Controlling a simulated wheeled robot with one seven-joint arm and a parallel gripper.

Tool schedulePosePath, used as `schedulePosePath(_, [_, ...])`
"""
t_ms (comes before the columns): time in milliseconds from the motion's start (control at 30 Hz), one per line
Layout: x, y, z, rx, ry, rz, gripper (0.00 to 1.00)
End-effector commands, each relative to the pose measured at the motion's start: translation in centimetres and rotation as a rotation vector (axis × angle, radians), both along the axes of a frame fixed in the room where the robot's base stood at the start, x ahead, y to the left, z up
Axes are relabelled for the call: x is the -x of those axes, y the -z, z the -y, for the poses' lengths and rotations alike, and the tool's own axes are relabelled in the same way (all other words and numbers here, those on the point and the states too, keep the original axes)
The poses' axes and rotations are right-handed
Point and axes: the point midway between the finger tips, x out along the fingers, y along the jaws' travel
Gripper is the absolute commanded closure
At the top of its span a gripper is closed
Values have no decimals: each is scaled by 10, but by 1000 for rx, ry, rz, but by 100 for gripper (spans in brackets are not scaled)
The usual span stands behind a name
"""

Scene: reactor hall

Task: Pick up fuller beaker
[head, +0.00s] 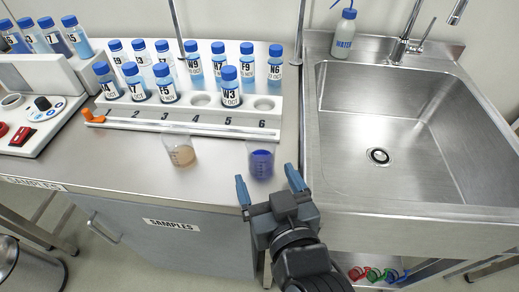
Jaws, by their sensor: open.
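Two small clear beakers stand upright on the steel bench top in front of the numbered rack. The beaker with blue liquid (261,163) is below slot 6, and its liquid reaches most of the way up. The beaker with tan liquid (181,152) stands to its left, and its liquid looks lower, at about half. My gripper (267,178) is open and empty at the bench's front edge. Its blue-tipped fingers point toward the blue-filled beaker, one to each side in the picture. Whether the fingertips are level with the beaker is hard to tell.
The white rack (133,117) with several blue-capped vials stands behind the beakers. A steel sink (400,140) is to the right, with a wash bottle (344,33) at its back. A white device (35,108) stands at the left. Bench left of the tan beaker is clear.

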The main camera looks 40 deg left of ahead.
Motion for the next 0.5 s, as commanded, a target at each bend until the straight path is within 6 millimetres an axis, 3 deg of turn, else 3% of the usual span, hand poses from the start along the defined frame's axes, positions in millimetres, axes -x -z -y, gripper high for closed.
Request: schedulePosePath(500, [-40, 7, -44, 1, 0, -1, 14])
